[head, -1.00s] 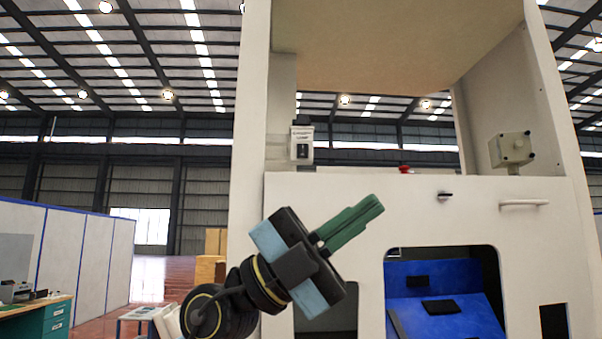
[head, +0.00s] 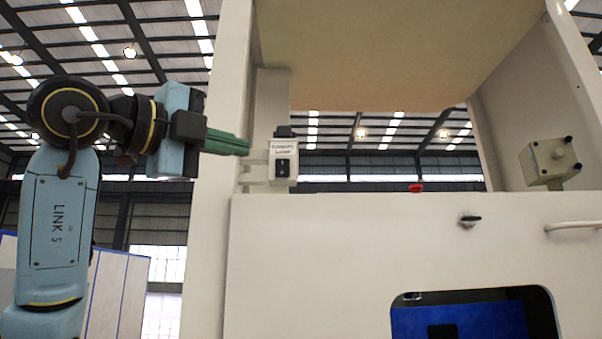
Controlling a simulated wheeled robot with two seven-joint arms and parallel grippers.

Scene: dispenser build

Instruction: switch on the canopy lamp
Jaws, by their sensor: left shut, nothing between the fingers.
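The canopy lamp switch box (head: 283,161) is a small pale box with a label and a black rocker on its front. It is fixed on the inner side of the left post, above the white front panel. The pale canopy (head: 390,50) spans overhead; its underside looks unlit, though I cannot be sure. My left gripper (head: 246,147) has its green fingers shut and empty. The fingers point right, and their tips appear just left of the switch box, with a small gap in the picture. I cannot tell the depth between them. My right gripper is not in view.
The white left post (head: 210,230) stands close by my left fingers. A red button (head: 416,188), a dark key-like knob (head: 469,220), a grey box (head: 552,163) and a white handle (head: 575,226) are to the right. Below is an opening with a blue interior (head: 480,320).

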